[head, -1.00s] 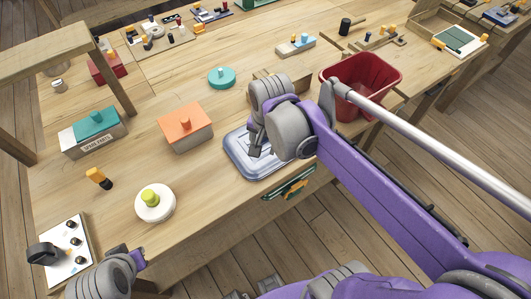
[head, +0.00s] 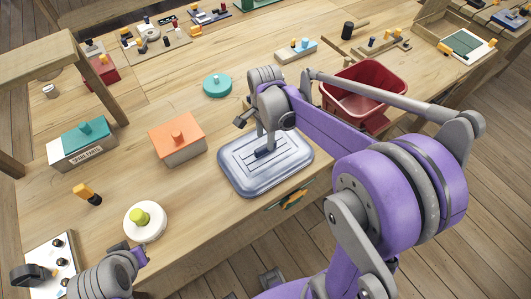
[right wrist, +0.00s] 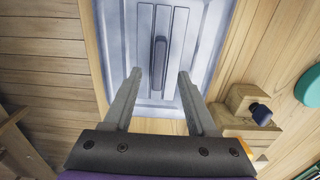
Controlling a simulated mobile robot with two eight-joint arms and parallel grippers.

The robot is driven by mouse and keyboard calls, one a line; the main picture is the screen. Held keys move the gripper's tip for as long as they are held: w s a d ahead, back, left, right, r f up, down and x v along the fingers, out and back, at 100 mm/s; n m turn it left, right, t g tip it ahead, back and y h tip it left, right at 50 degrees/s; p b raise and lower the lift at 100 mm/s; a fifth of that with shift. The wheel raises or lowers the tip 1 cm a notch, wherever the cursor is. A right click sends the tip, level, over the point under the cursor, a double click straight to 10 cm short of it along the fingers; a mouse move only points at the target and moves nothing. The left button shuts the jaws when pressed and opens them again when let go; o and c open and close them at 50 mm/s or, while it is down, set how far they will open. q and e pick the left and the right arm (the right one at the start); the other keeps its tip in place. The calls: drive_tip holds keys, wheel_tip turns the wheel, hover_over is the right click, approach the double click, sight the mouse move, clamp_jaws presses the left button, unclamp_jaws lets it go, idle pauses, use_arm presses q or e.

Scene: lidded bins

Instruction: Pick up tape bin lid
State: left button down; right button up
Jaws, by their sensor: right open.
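A grey-blue ribbed lid (head: 235,170) with a raised bar handle lies at the table's near edge in the head view. I see no label naming it as the tape bin's. My right gripper (head: 262,146) is over its middle, pointing down. In the right wrist view the lid (right wrist: 205,45) is ahead of the right gripper (right wrist: 160,75). The open fingers are on either side of the line of the dark handle (right wrist: 159,62), with nothing held. My left wrist is at the bottom left; its fingers are not clear.
An orange-lidded bin (head: 177,136) and a teal-lidded "SPARE PARTS" bin (head: 83,143) stand left of the lid. A white disc with a yellow-green knob (head: 145,222) is nearer. A red open bin (head: 364,92) stands behind my right arm. A teal round lid (head: 217,86) lies farther back.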

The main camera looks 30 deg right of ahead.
sight(266, 151)
drive_tip(key=shift+f, duration=1.55)
clamp_jaws()
